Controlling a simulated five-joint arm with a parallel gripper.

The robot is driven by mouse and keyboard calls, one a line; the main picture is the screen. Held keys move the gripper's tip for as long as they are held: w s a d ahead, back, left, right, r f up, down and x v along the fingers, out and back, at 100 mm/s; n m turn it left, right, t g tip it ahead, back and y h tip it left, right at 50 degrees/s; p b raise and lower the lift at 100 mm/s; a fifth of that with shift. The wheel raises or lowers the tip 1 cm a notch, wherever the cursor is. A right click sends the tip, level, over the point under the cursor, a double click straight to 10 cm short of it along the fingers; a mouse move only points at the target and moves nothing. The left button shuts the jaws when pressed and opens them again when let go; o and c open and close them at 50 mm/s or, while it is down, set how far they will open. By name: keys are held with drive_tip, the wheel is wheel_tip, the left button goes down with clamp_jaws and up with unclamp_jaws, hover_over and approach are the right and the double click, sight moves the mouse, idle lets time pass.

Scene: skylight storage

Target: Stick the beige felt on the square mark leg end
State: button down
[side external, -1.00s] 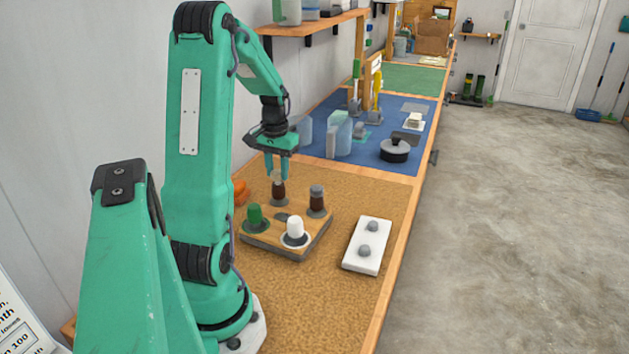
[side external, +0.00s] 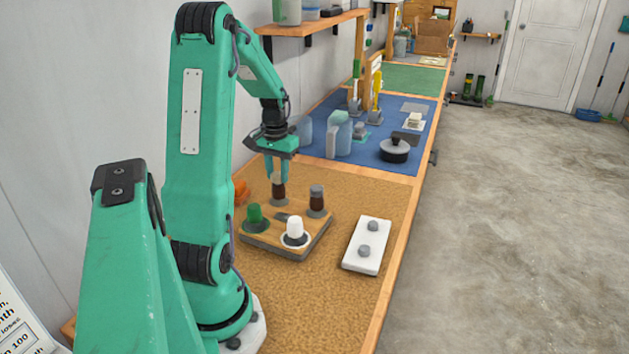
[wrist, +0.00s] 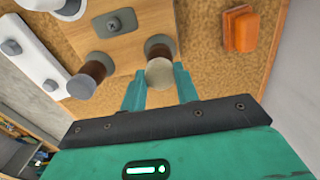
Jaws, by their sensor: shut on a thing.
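A small wooden stool (side external: 272,222) lies upside down on the cork mat with its legs pointing up. My gripper (side external: 278,178) is at the top of its back-left dark brown leg (side external: 278,192). In the wrist view, the fingers of my gripper (wrist: 160,78) are on both sides of the round beige felt (wrist: 160,73), shut on it. The felt lines up with the end of the brown leg (wrist: 158,49); whether it touches is not clear. No square mark can be made out. The other brown leg (side external: 317,203) has a grey end.
A green leg (side external: 255,216) and a white leg (side external: 295,230) stand at the stool's front. A white block (side external: 360,260) with two grey knobs lies to the right. An orange object (side external: 239,190) is behind the stool. A black pot (side external: 395,149) stands on the blue mat.

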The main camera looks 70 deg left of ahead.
drive_tip(key=shift+f, duration=0.5)
idle(0.5)
drive_tip(key=c, duration=1)
unclamp_jaws()
drive_tip(key=shift+o, duration=0.2)
drive_tip(key=shift+r, duration=0.85)
drive_tip(key=shift+r, duration=0.35)
drive_tip(key=shift+r, duration=0.3)
drive_tip(key=shift+r, duration=0.75)
drive_tip(key=shift+r, duration=0.3)
drive_tip(key=shift+r, duration=0.75)
